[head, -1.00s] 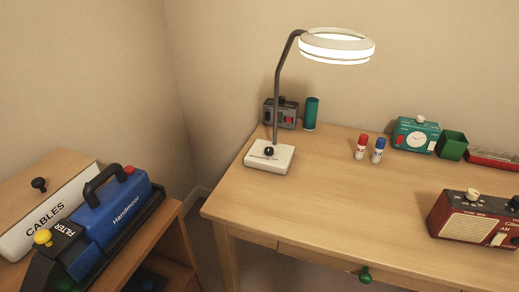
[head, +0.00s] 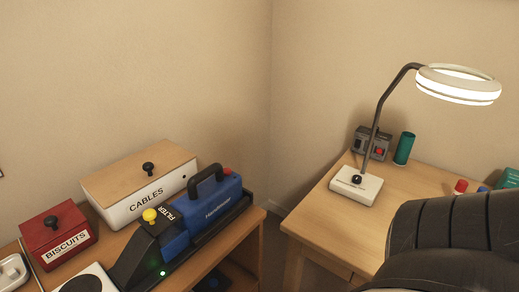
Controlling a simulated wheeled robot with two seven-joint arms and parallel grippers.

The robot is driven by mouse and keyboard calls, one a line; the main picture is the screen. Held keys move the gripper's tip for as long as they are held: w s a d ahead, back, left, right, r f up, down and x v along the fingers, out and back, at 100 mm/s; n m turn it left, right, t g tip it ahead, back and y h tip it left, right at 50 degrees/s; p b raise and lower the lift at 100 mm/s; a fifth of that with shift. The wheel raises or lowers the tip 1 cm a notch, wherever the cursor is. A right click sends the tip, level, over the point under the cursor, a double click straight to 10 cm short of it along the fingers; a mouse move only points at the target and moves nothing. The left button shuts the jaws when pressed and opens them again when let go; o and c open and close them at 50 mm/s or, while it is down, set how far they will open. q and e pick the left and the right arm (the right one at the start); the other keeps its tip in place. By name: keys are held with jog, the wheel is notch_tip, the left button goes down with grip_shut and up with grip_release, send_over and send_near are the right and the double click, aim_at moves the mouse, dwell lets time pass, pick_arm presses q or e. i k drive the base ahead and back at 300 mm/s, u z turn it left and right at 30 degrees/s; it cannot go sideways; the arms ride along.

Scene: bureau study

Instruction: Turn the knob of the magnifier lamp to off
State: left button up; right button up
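The magnifier lamp (head: 370,186) stands at the back left corner of the wooden desk, with a white base, a dark bent stem and a ring head (head: 457,84) that is lit. Its black knob (head: 357,179) sits on top of the white base; which way it points is too small to tell. Neither gripper's fingers show.
A grey box with a red button (head: 371,146) and a green cylinder (head: 404,148) stand behind the lamp base. Red-capped (head: 460,187) and blue-capped markers are right. A lower wooden unit on the left holds a blue handheld vacuum (head: 208,214), a cables box (head: 140,188) and a red biscuits box (head: 58,238).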

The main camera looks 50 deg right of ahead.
aim_at(357, 179)
jog(key=u, duration=1.2)
jog(key=k, duration=1.15)
jog(key=z, duration=1.25)
